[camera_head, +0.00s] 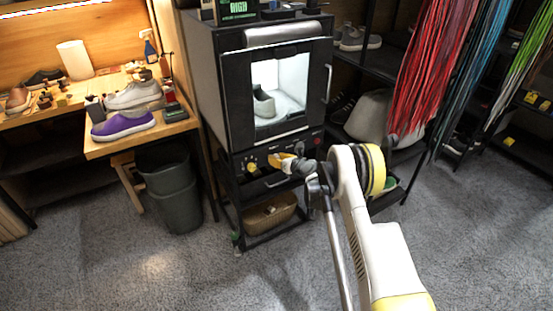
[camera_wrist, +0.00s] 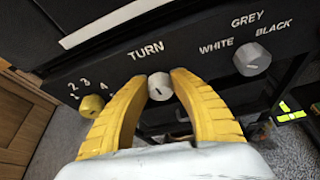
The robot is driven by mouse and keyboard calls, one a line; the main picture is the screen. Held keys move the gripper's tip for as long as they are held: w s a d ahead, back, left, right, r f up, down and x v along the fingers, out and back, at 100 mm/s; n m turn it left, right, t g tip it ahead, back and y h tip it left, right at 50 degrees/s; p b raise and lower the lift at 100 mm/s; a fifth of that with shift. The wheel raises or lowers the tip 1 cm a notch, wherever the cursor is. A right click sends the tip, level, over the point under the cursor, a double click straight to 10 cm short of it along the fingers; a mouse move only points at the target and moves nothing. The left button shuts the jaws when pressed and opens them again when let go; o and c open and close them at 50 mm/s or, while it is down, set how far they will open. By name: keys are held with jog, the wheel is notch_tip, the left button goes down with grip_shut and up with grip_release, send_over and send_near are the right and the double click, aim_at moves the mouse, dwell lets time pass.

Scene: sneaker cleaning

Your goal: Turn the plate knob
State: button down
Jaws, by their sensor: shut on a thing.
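The plate knob is a small pale round knob (camera_wrist: 160,86) under the word TURN on the black control panel (camera_wrist: 120,66) of the cabinet. In the wrist view, my gripper's yellow fingers (camera_wrist: 158,88) are shut on this knob, one on each side of it. In the head view my gripper (camera_head: 279,160) meets the panel below the cabinet's lit window, and its fingers cover the knob there. A white shoe (camera_head: 263,103) stands inside the lit chamber.
A yellow numbered knob (camera_wrist: 92,105) is left of my fingers, and a grey knob (camera_wrist: 252,59) marked WHITE, GREY, BLACK is to the right. A dark bin (camera_head: 172,190) stands left of the cabinet. A basket (camera_head: 270,213) sits below. The carpet in front is clear.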

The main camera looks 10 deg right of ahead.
jog(key=n+h, duration=0.1)
jog(key=n, duration=0.1)
jog(key=n+t+h, duration=0.1)
jog(key=n+h, duration=0.1)
jog(key=shift+a+n, duration=0.2)
jog(key=shift+n, duration=0.2)
jog(key=n+t+h, duration=0.1)
jog(key=n, duration=0.1)
jog(key=n+h, duration=0.1)
jog(key=n, duration=0.1)
jog(key=shift+t, duration=0.4)
jog(key=shift+n, duration=0.3)
dwell(0.3)
jog(key=c, duration=1.1)
grip_release()
jog(key=v, duration=0.7)
jog(key=shift+s+a+f, duration=0.1)
jog(key=shift+s, duration=0.25)
